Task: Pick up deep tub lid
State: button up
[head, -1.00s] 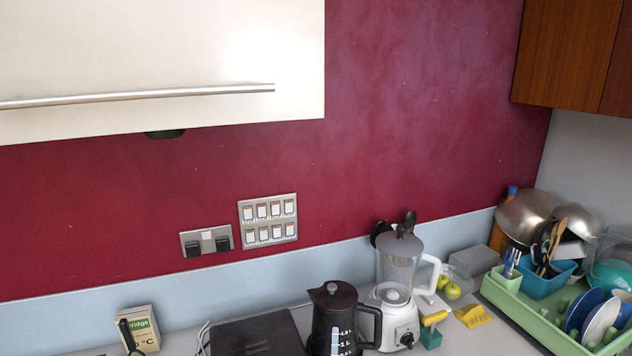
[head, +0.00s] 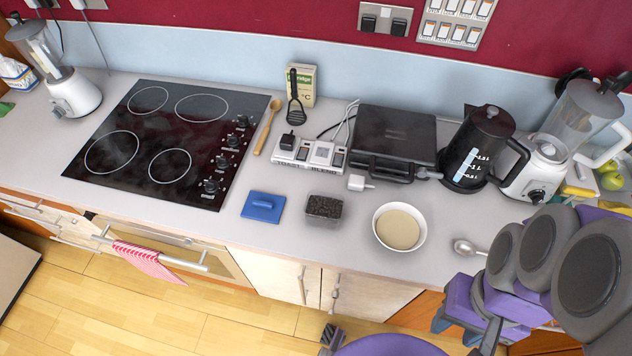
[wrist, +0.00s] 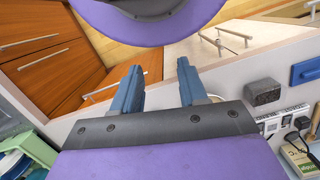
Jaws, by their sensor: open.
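The deep tub lid looks to be the flat blue square (head: 263,206) with a raised handle bar, lying on the counter in front of the hob's right side. It also shows at the right edge of the wrist view (wrist: 306,72), partly cut off. A clear tub with dark contents (head: 324,208) stands just right of it. My gripper (wrist: 158,66) is open with nothing between its blue fingers. It is well to the right of the lid in the head view and apart from it, pointing toward the counter's front and cupboards in the wrist view.
A white bowl (head: 400,227) and a spoon (head: 467,247) lie between the tub and my arm. Behind are a black grill (head: 394,142), kettle (head: 477,150), socket strip (head: 308,154) and wooden spoon (head: 267,126). Counter left of the lid is clear up to the hob (head: 165,140).

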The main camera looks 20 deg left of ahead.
aim_at(261, 207)
jog(key=u, duration=1.25)
